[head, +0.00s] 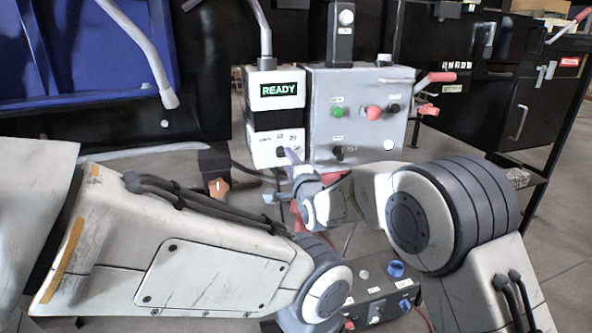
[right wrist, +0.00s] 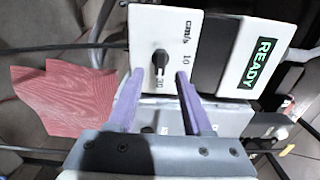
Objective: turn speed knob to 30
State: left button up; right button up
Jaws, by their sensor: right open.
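The black speed knob (right wrist: 160,62) sits on the white face of the control box (right wrist: 148,25), with "cm/s", "10" and "30" printed near it. Its long shape runs up and down in the right wrist view; I cannot tell which end is the pointer. My right gripper (right wrist: 158,74) is open, with one purple finger on each side of the knob's lower part. In the head view the right gripper (head: 291,157) is at the lower front of the box and partly covers the knob. My left gripper is out of sight.
A green "READY" display (head: 279,90) is above the knob panel. A grey button box (head: 357,100) with green, red and black controls stands just right of it. Below is another panel with a blue knob (head: 396,269). My left arm crosses the lower left.

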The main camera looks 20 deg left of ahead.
jog(key=v, duration=0.6)
jog(key=shift+s+p, duration=0.15)
jog(key=shift+p, duration=0.25)
jog(key=shift+d, duration=0.2)
